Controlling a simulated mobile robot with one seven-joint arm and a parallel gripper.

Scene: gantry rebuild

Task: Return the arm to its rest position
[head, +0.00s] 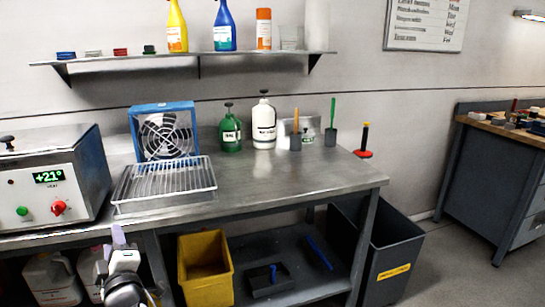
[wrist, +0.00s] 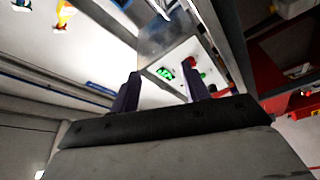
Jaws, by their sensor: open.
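My gripper (wrist: 160,92) shows in the wrist view with its two dark fingers apart and nothing between them. In the head view, part of my arm and gripper (head: 118,240) shows at the bottom left, low in front of the bench's front edge. Beyond the fingers in the wrist view is the metal heating unit with a green display (wrist: 165,74), seen at a tilt. The same heating unit (head: 20,190) stands on the left end of the steel bench (head: 290,180) in the head view.
A wire rack on a tray (head: 165,183), a blue fan (head: 166,132), and green (head: 231,133) and white (head: 264,125) pump bottles stand on the bench. Below are a yellow bin (head: 206,275) and jugs (head: 50,278). A grey bin (head: 395,260) stands right. Floor beyond it is clear.

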